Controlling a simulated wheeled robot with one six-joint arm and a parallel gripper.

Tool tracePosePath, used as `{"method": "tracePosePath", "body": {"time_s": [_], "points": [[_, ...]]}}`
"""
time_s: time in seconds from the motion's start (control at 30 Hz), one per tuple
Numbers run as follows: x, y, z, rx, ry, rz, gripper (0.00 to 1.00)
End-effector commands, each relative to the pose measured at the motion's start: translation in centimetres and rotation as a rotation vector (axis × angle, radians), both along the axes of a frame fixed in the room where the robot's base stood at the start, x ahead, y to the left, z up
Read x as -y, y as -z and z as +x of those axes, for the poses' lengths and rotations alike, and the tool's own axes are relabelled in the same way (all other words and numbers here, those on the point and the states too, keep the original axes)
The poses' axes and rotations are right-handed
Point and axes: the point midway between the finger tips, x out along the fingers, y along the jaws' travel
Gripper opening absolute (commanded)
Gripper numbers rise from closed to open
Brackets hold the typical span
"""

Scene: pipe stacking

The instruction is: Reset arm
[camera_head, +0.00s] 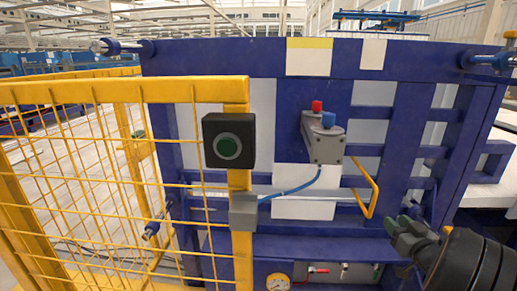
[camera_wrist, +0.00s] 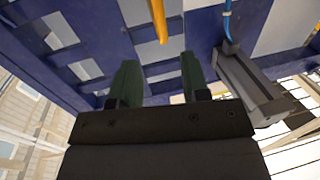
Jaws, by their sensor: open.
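My gripper (camera_head: 402,228) is at the lower right of the head view, in front of the blue frame (camera_head: 220,58). Its dark green fingers point up and left. In the wrist view my gripper (camera_wrist: 156,82) shows two green fingers standing apart with nothing between them. A yellow bent handle (camera_head: 372,190) is just above and left of the gripper in the head view. It also shows beyond the fingertips in the wrist view (camera_wrist: 158,18). I cannot tell how close the handle is to the fingers.
A grey box with red and blue buttons (camera_head: 325,143) is mounted on the frame. A gauge (camera_head: 278,282) is low down. A blue hose (camera_head: 290,189) crosses the middle.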

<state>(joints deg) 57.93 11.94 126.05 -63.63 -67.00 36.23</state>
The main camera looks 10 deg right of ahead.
Motion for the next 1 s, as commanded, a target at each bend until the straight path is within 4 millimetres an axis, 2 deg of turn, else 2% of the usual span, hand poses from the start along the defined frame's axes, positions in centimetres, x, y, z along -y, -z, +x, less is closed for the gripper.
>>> {"method": "tracePosePath", "body": {"time_s": [0.03, 0.17, 0.27, 0.37, 0.47, 0.57, 0.7, 0.83, 1.0], "points": [[-0.5, -1.7, 0.6, -0.014, 0.015, -0.017, 0.42], [-2.4, -6.0, 2.6, -0.1, 0.115, -0.068, 0.42], [-5.0, -9.9, 3.7, -0.208, 0.209, -0.097, 0.42], [-8.3, -13.1, 3.5, -0.346, 0.283, -0.098, 0.42], [-12.3, -15.4, 2.1, -0.506, 0.312, -0.075, 0.42], [-16.7, -17.1, -0.2, -0.674, 0.293, -0.042, 0.42], [-22.7, -18.7, -4.2, -0.9, 0.203, -0.001, 0.42], [-26.9, -19.7, -7.8, -1.065, 0.096, 0.02, 0.42], [-30.1, -20.4, -11.1, -1.194, -0.007, 0.028, 0.42]]}}
